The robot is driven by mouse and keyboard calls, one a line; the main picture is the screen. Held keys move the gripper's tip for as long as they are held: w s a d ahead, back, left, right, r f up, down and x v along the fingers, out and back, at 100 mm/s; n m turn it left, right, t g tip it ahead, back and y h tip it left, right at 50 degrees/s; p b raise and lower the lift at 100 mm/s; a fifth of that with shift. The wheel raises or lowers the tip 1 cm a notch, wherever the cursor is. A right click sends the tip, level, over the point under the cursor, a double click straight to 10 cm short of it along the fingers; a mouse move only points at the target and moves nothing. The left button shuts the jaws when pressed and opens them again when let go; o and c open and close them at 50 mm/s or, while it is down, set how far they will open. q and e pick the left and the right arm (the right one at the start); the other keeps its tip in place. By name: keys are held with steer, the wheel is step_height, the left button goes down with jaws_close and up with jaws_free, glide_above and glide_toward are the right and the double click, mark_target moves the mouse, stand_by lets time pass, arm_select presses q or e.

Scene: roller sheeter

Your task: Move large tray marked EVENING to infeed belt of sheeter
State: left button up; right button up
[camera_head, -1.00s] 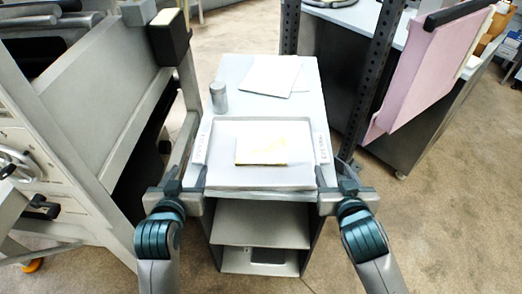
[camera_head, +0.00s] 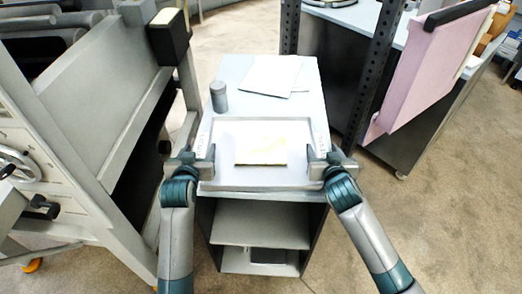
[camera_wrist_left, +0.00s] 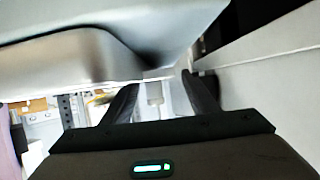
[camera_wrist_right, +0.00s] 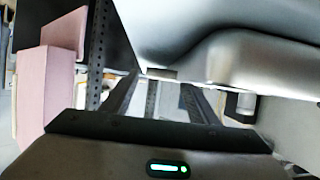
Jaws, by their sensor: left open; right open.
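The large grey tray (camera_head: 225,181) lies flat on top of a cart, with a pale yellow slab (camera_head: 261,145) in it. Its side rims carry white labels whose lettering is too small to read. My left gripper (camera_head: 208,160) is open at the tray's near left side. My right gripper (camera_head: 315,160) is open at its near right side. The tray's edge (camera_wrist_left: 75,60) shows close above the open fingers in the left wrist view, and its edge (camera_wrist_right: 250,60) likewise in the right wrist view. Contact cannot be told. The sheeter (camera_head: 112,95) stands at the left; I cannot make out its infeed belt.
White sheets (camera_head: 268,74) and a grey cylinder (camera_head: 219,97) stand behind the tray on the cart (camera_head: 240,65). A dark perforated post (camera_head: 374,85) and a pink panel (camera_head: 425,75) are at the right. Floor is clear at lower right.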

arm_select(q)
steer(key=shift+x, duration=1.4)
arm_select(e)
steer(key=shift+x, duration=1.4)
arm_select(q)
steer(key=shift+c, duration=0.6)
arm_select(e)
steer(key=shift+c, duration=0.6)
arm_select(q)
jaws_close()
arm_select(e)
jaws_close()
